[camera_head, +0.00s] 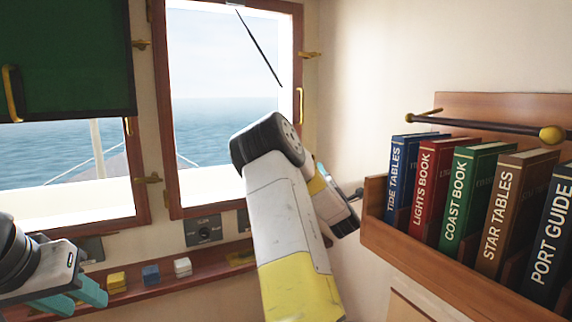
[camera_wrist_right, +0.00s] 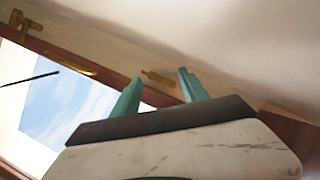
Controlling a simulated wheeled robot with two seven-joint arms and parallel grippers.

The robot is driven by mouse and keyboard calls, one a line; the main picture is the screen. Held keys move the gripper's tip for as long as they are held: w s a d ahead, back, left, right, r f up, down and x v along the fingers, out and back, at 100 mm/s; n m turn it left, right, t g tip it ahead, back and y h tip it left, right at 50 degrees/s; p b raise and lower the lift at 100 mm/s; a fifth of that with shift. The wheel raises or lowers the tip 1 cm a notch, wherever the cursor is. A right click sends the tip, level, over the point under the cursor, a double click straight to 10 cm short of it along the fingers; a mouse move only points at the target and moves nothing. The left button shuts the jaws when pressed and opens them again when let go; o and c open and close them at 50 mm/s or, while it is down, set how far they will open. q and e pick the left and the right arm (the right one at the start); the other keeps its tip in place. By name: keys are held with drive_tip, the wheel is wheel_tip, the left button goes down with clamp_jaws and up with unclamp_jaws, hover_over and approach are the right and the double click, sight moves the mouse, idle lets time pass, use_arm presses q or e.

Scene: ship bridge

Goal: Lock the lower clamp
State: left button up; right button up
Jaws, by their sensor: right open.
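The window (camera_head: 228,95) in the head view has a wooden frame with an upper brass clamp (camera_head: 311,54) and a brass handle (camera_head: 300,105) on its right side. The lower clamp there is hidden behind my right arm. In the right wrist view a brass clamp (camera_wrist_right: 158,78), seemingly the lower one, shows between the fingertips of my right gripper (camera_wrist_right: 158,84), which is open and empty. The clamp appears beyond the fingers; I cannot tell the distance. The handle (camera_wrist_right: 68,66) and upper clamp (camera_wrist_right: 24,22) show farther left. My left gripper (camera_head: 80,298) is open and empty at lower left.
A bookshelf (camera_head: 440,263) with several books projects from the right wall, close to my right arm. A ledge (camera_head: 140,291) under the windows carries yellow, blue and white blocks (camera_head: 150,274). A second window with a green panel (camera_head: 65,60) is at left, with brass clamps (camera_head: 150,180).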

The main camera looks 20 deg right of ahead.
drive_tip(key=w+n, duration=0.1)
drive_tip(key=w, duration=0.1)
drive_tip(key=w+r+n+y, duration=0.1)
drive_tip(key=w, duration=0.2)
drive_tip(key=w+r+n+t, duration=0.1)
drive_tip(key=w, duration=0.2)
drive_tip(key=shift+w+a+r+y, duration=0.1)
drive_tip(key=shift+w+r+y, duration=0.1)
drive_tip(key=shift+y, duration=0.1)
drive_tip(key=shift+c, duration=0.4)
